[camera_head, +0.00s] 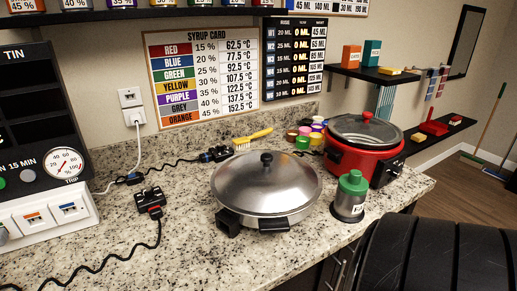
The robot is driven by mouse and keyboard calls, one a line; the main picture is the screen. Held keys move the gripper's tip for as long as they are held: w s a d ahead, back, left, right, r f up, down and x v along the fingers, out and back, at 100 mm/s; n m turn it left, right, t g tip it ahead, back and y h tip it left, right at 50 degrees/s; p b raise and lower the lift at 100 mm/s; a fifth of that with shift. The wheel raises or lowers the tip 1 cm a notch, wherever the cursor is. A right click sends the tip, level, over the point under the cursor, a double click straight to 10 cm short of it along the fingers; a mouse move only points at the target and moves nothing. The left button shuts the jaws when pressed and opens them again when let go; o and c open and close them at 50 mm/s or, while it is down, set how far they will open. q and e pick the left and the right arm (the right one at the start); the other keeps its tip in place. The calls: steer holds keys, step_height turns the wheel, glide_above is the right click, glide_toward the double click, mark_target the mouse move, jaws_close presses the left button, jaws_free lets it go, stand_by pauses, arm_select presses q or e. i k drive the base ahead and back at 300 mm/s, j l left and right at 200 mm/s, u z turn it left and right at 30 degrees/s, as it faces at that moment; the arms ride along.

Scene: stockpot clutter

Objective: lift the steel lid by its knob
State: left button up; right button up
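The steel lid (256,184) is a wide, shiny dome in the middle of the counter. Its small black knob (266,158) stands upright at the top. The lid sits level on a low pan with black handles (229,221) at the front; the pan body is mostly hidden beneath it. Nothing touches the knob. Neither of my grippers shows in the head view.
A red cooker (353,163) with a glass lid stands right of the lid. A green-topped grey canister (349,197) is close at right. A yellow brush (253,137) and coloured caps lie behind. A black connector (151,200) and cables lie left.

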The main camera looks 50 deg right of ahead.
mark_target(260, 183)
steer(key=z, duration=1.8)
